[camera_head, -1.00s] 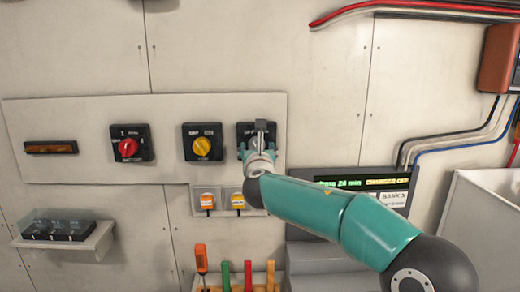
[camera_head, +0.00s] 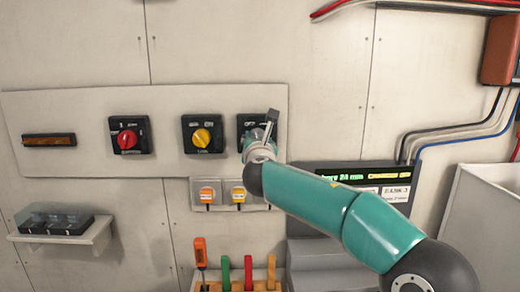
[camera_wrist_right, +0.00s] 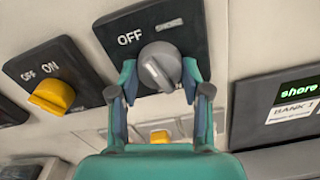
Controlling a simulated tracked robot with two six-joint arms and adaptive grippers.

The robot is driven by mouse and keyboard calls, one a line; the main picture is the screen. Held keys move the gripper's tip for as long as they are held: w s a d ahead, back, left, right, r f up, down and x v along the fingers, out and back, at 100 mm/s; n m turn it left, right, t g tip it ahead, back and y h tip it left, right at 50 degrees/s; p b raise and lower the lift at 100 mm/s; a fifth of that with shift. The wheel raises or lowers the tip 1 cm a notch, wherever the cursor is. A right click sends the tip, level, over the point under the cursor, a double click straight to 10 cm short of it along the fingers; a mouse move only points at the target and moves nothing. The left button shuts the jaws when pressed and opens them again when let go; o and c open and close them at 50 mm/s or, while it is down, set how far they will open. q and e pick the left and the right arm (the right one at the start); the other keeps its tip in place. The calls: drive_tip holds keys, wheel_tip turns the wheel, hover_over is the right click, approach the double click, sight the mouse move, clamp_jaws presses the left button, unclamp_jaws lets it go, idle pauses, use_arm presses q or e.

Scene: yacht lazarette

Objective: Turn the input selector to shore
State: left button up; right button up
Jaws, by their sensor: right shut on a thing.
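The selector with the grey knob (camera_wrist_right: 158,66) sits on a black plate (camera_wrist_right: 184,22) marked OFF at its upper left; a second label at upper right is too blurred to read. My right gripper (camera_wrist_right: 160,76) has one finger on each side of this knob and is shut on it. In the head view my right gripper (camera_head: 263,132) covers most of the knob and part of its black plate (camera_head: 246,122). The gripper is tilted there, its visible finger leaning right. My left gripper is not in view.
A yellow knob (camera_head: 202,138) and a red knob (camera_head: 127,140) sit left on the same panel (camera_head: 90,110). Below are orange-topped sockets (camera_head: 207,195), a display (camera_head: 345,176) and a rack of coloured-handled tools (camera_head: 225,274). A small shelf (camera_head: 85,236) juts out at left.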

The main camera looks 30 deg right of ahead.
drive_tip(key=m+b, duration=0.6)
drive_tip(key=m, duration=0.2)
drive_tip(key=shift+f+m, duration=0.15)
drive_tip(key=shift+m, duration=0.25)
drive_tip(key=o, duration=0.8)
drive_tip(key=shift+c, duration=0.2)
drive_tip(key=o, duration=0.4)
drive_tip(key=shift+s+d, duration=0.1)
